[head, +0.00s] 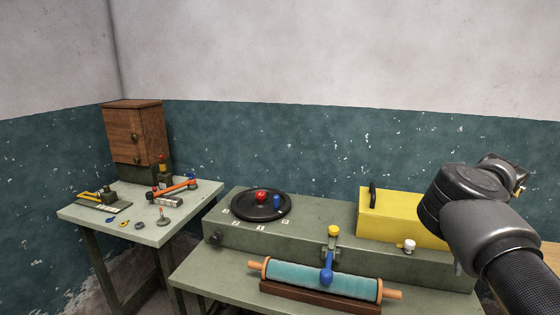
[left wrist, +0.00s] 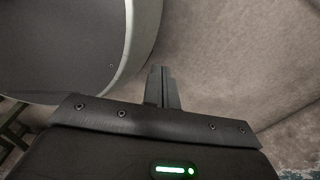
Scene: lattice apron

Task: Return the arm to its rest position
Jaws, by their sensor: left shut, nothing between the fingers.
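My left gripper (left wrist: 161,88) shows in the left wrist view, its two dark fingers together with nothing between them. It points over a plain brownish surface, with no object at the fingertips. The left arm does not show in the head view. My right arm (head: 475,205) comes in from the right edge of the head view, bent, in front of the yellow box's right end. I do not see its gripper fingers.
A green-grey bench holds a black turntable (head: 262,216) with red and blue pieces, a yellow box (head: 385,217) and a teal roller (head: 310,277). A side table (head: 110,225) at left carries a wooden cabinet (head: 133,135) and tools. My own rounded grey body is near the left gripper.

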